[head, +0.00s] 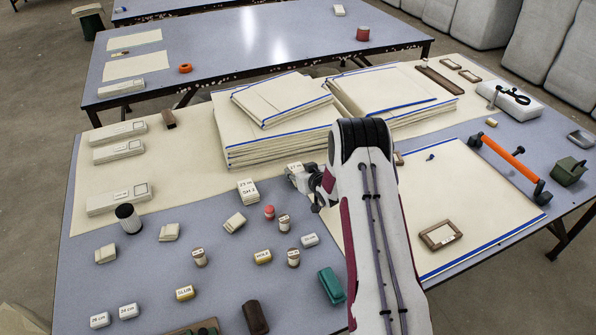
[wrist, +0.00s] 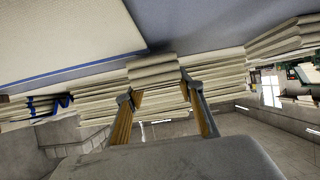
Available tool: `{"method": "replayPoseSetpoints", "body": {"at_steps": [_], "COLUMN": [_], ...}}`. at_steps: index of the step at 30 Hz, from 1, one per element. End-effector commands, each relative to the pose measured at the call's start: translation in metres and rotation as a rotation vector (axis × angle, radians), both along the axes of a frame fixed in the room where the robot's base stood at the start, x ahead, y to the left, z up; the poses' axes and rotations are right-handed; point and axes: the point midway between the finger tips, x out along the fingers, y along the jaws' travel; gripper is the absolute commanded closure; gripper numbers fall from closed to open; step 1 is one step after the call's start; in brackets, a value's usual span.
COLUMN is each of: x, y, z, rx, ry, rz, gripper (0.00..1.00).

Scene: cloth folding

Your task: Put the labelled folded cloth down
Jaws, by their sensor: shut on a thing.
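My gripper (head: 298,178) is low over the table's middle, in front of the big cloth stack, and partly hidden by my own arm. It is shut on a small cream folded cloth with a printed label (head: 294,168); only its top edge shows past the gripper. In the wrist view, my gripper's two fingers (wrist: 157,92) stand on either side of the folded layers (wrist: 153,68). I cannot tell whether the cloth touches the surface below. Another labelled folded cloth (head: 248,191) lies just to the left, apart from my gripper.
A tall stack of blue-edged cloths (head: 262,135) stands behind my gripper. In front are a pink cylinder (head: 269,212), labelled weights (head: 284,223) and a green block (head: 331,286). Folded cloths (head: 118,198) line the left. A flat blue-edged cloth (head: 480,205) covers the right.

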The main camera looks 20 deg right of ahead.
Motion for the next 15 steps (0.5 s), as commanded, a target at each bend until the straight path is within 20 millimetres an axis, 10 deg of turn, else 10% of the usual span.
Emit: {"method": "replayPoseSetpoints", "body": {"at_steps": [11,12,15], "x": [-0.0002,-0.0003,-0.0002], "y": [0.0001,0.0001,0.0000], "z": [-0.0076,-0.0082,-0.0076], "rx": [0.000,0.000,0.000], "ry": [0.000,0.001,0.000], "rz": [0.000,0.000,0.000], "gripper": [0.84,0.60,0.46]}}
